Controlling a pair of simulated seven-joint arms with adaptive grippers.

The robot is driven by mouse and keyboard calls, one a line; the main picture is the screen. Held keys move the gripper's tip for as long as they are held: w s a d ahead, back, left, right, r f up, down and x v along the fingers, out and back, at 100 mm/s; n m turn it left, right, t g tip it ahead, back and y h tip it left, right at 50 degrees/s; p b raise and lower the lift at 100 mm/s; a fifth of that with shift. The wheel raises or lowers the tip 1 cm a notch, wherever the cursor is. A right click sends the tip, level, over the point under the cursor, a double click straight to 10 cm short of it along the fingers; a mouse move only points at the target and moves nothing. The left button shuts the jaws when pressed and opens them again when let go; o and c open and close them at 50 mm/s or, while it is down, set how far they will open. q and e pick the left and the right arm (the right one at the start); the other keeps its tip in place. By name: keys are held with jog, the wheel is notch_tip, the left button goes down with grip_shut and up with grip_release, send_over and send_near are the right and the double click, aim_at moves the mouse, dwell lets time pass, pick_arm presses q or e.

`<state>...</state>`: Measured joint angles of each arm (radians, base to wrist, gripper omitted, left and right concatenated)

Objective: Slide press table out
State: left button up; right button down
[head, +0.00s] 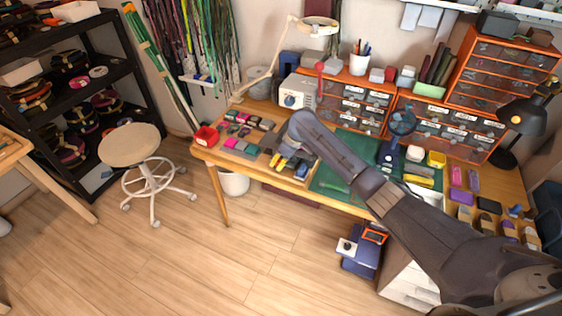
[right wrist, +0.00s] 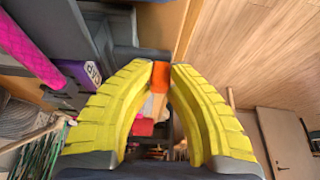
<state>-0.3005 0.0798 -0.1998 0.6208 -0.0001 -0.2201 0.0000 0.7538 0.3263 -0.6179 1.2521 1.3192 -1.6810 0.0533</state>
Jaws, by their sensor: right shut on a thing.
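My right arm reaches in from the lower right of the head view, over the workbench. My left gripper is not in view.
The floor (head: 190,262) in front is mostly clear.

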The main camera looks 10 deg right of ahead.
jog(key=c, duration=1.3)
grip_release()
jog(key=shift+a+f, duration=0.1)
jog(key=shift+v, duration=0.75)
jog(key=v, duration=1)
jog(key=shift+s+r, duration=0.15)
jog(key=shift+r, duration=0.1)
